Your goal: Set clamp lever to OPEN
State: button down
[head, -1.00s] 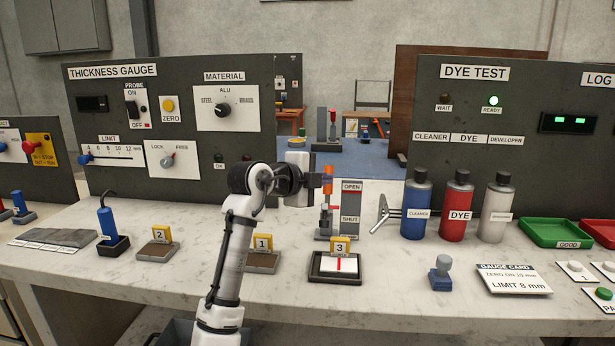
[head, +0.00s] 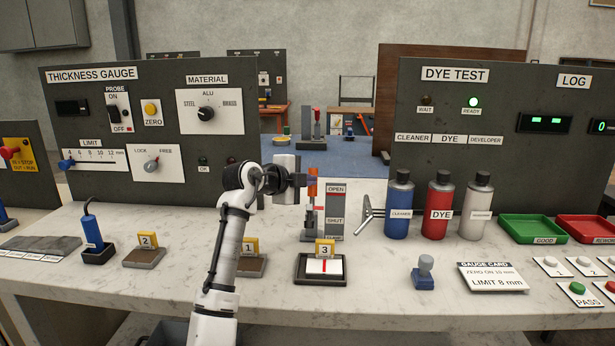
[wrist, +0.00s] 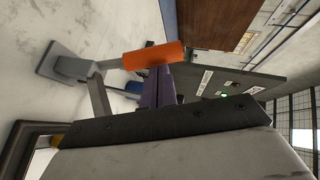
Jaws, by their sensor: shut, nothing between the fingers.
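The clamp lever has an orange handle (head: 312,182) on a grey arm and stands roughly upright beside a grey plate (head: 335,212) marked OPEN at the top and SHUT lower down. A small red mark shows between the lever and the plate; I cannot tell which setting it gives. My gripper (head: 302,180) is shut and empty, at handle height just left of the orange handle. In the wrist view the handle (wrist: 152,55) lies across just beyond the dark fingertips (wrist: 160,80). I cannot tell whether they touch it.
Blue, red and white bottles (head: 398,208) stand right of the clamp, with a metal forked piece (head: 370,215) between. A dark tray with the tag 3 (head: 320,268) sits in front. The thickness gauge panel (head: 150,120) stands behind left. Counter room is free at the front.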

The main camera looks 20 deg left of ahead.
jog(key=p, duration=0.1)
jog(key=w+g+p, duration=0.1)
jog(key=p, duration=0.1)
jog(key=w+n+g+p, duration=0.1)
jog(key=p, duration=0.1)
jog(key=shift+a+r, duration=0.25)
jog(key=shift+r, duration=0.15)
jog(key=shift+w+a+f+g+p, duration=0.15)
jog(key=shift+w+f+g+p, duration=0.35)
jog(key=shift+p, duration=0.15)
